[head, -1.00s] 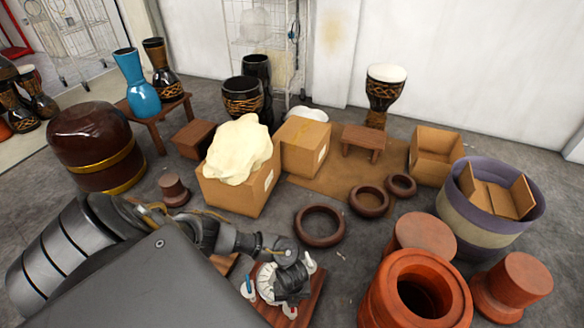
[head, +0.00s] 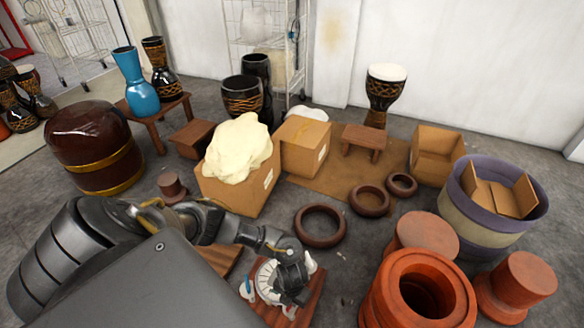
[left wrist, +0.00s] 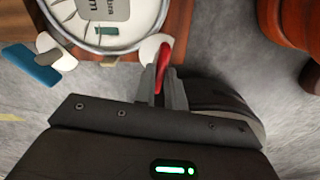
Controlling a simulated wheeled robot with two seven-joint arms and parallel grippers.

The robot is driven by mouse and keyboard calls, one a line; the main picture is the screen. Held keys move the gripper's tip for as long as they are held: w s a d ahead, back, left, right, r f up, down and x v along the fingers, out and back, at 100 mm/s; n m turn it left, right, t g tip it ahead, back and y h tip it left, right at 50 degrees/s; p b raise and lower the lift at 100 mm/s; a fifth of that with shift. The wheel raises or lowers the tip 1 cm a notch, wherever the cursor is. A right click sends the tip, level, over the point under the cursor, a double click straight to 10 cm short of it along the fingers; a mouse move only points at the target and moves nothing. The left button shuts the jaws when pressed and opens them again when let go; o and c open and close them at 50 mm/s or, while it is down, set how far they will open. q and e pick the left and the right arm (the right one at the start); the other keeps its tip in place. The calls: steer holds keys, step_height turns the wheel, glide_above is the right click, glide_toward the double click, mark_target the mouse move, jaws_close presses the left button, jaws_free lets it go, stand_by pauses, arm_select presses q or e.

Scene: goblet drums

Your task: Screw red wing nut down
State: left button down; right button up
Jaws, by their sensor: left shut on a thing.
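A red wing nut (left wrist: 163,60) shows in the left wrist view, beside the metal rim of a round white-faced piece (left wrist: 110,38). My left gripper (left wrist: 162,80) is shut on its red part, with the red tip sticking out between the fingers. In the head view my left gripper (head: 292,290) is over the right side of the round piece (head: 265,278), hiding the wing nut and part of the rim. The piece lies on a reddish wooden board (head: 312,296). White rounded pieces sit around its rim, one with a blue part (left wrist: 32,68). My right gripper is not in view.
Large orange-red drum shells (head: 372,305) stand right of the board. A dark ring (head: 320,243) lies on the floor behind it. A cardboard box (head: 262,195) with a cream hide stands further back. Grey floor is clear between the board and the shells.

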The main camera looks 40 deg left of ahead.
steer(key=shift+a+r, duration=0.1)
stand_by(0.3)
arm_select(q)
steer(key=c, duration=1.5)
jaws_free()
steer(key=shift+o, duration=0.2)
steer(key=shift+r, duration=0.1)
